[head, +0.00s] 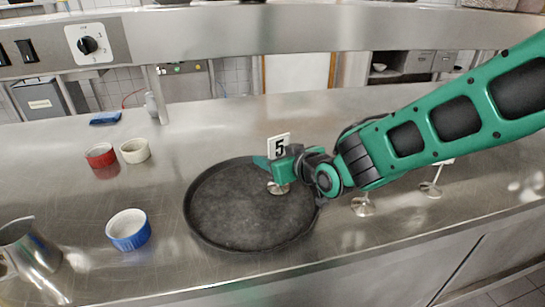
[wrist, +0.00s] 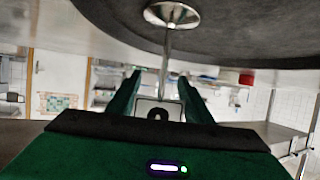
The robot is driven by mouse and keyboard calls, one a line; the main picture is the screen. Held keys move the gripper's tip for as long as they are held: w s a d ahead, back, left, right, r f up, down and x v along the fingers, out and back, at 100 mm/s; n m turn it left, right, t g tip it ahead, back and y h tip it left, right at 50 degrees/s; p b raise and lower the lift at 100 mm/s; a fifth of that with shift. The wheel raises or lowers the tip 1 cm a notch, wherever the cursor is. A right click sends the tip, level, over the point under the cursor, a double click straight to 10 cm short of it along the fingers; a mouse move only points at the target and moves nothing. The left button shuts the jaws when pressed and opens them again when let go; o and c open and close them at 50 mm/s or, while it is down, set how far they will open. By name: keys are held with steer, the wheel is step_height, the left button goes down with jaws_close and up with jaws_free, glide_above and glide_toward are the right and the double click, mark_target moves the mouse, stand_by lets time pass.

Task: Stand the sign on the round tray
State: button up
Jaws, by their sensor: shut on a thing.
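The sign, a white card with a black 5 (head: 279,146) on a thin metal stem with a round metal base (head: 278,188), is upright over the round tray (head: 230,228). The tray is dark, with a raised rim, near the counter's front. My gripper (head: 268,163) is shut on the sign, just below the card. In the wrist view, the fingers (wrist: 160,88) flank the sign's card and stem (wrist: 167,55). The base (wrist: 171,14) shows against the dark tray (wrist: 255,25). I cannot tell for certain whether it touches the tray.
A blue ramekin (head: 128,230), red ramekin (head: 101,156) and white ramekin (head: 135,151) stand left of the tray. A metal jug (head: 28,250) is at the front left. Other metal sign bases (head: 363,207) (head: 431,190) stand right, partly behind my arm.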

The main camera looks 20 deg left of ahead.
steer(key=o, duration=1.5)
steer(key=shift+c, duration=0.2)
steer(key=v, duration=1.2)
